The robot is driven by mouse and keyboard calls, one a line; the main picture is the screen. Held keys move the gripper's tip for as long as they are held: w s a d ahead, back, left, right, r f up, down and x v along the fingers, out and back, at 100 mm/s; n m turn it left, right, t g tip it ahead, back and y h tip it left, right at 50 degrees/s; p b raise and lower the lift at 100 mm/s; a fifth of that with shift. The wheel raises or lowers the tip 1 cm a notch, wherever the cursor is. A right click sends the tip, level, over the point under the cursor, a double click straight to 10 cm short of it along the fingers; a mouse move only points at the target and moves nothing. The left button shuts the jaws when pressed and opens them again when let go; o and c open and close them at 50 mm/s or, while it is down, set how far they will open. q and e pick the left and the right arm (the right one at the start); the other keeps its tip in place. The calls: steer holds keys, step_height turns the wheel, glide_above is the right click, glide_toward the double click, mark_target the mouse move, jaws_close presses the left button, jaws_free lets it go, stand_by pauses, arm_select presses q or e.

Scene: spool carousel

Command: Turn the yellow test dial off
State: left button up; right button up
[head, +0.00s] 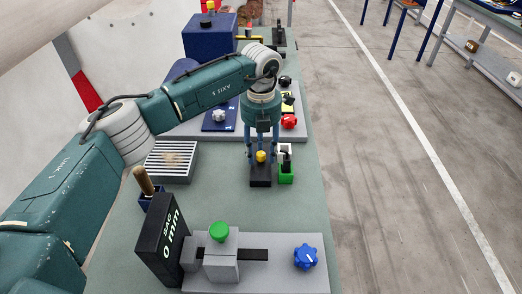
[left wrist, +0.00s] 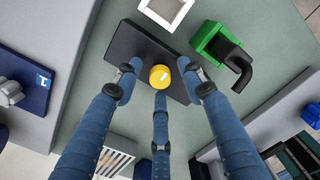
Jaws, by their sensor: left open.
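The yellow dial (head: 261,156) is a small round knob on a dark flat base (head: 260,180) on the green bench. In the left wrist view the yellow dial (left wrist: 160,76) has a pale mark on its top, and its dark base (left wrist: 128,45) lies askew. My left gripper (head: 262,152) points down over the dial. Its blue fingers are open and spread around the dial, one on each side and one below it in the left wrist view (left wrist: 160,84). A gap shows between the side fingers and the dial. My right gripper is in neither view.
A green block with a black hook (head: 286,172) stands close right of the dial base. A slatted grey box (head: 172,160) is to the left. Red (head: 289,121) and grey (head: 219,116) knobs sit behind. A fixture with a blue knob (head: 305,257) is in front.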

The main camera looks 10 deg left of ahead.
mark_target(261, 153)
arm_select(q)
step_height(261, 153, up, 12)
stand_by(0.5)
stand_by(0.3)
